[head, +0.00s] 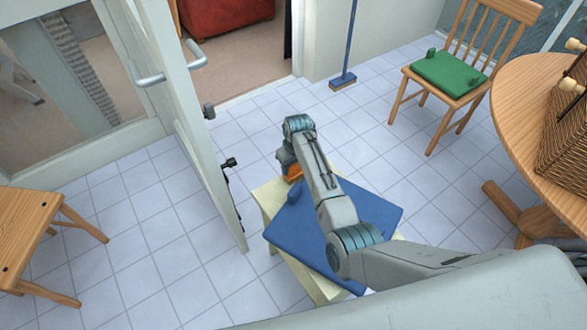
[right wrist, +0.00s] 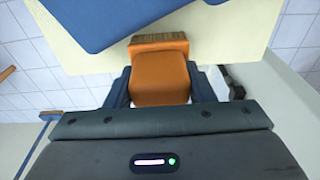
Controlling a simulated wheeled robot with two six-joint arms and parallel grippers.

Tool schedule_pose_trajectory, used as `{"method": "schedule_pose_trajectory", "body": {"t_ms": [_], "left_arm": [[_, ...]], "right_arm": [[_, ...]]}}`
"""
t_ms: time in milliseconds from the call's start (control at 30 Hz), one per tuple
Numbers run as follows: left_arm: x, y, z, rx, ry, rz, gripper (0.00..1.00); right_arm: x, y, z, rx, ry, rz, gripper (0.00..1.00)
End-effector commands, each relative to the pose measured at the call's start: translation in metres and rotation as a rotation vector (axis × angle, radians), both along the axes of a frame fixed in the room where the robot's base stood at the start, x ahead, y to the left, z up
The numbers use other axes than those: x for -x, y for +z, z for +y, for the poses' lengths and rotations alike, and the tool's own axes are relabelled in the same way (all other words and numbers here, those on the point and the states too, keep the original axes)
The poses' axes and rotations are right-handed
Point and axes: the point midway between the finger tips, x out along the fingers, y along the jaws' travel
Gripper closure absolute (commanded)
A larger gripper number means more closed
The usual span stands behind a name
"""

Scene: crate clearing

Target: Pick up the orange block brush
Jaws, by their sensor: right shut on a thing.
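The orange block brush (right wrist: 158,80) is between the two fingers of my right gripper (right wrist: 160,88) in the right wrist view, with its brown bristle side (right wrist: 158,39) facing away from the palm. The gripper is shut on it. In the head view a small orange part of the brush (head: 294,173) shows below the wrist of my right arm, at the far edge of a pale yellow table (head: 268,200). Most of the brush and the fingers are hidden there. I cannot tell whether the brush still touches the table. My left gripper is not in view.
A blue cushion (head: 288,225) covers most of the small table. A white door (head: 190,110) stands close on the left. A wooden chair with a green cushion (head: 450,75) and a round table (head: 510,95) are at right. A broom (head: 343,79) stands by the wall.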

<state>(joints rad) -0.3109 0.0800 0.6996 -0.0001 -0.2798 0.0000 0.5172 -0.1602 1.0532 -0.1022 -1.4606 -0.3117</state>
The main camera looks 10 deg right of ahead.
Motion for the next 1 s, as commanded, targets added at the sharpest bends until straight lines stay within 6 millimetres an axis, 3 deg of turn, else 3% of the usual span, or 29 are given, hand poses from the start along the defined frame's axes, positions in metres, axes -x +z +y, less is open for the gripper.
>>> {"method": "schedule_pose_trajectory", "body": {"t_ms": [167, 633, 1000], "left_arm": [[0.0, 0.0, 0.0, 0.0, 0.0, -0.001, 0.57], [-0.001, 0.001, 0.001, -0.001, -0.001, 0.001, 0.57], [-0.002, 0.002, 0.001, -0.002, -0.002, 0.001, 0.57]], "right_arm": [[-0.001, 0.009, 0.0, -0.001, 0.0, -0.002, 0.78], [-0.001, 0.091, 0.0, 0.0, 0.001, -0.003, 0.78], [0.0, 0.101, 0.0, 0.0, 0.0, 0.0, 0.78]]}}
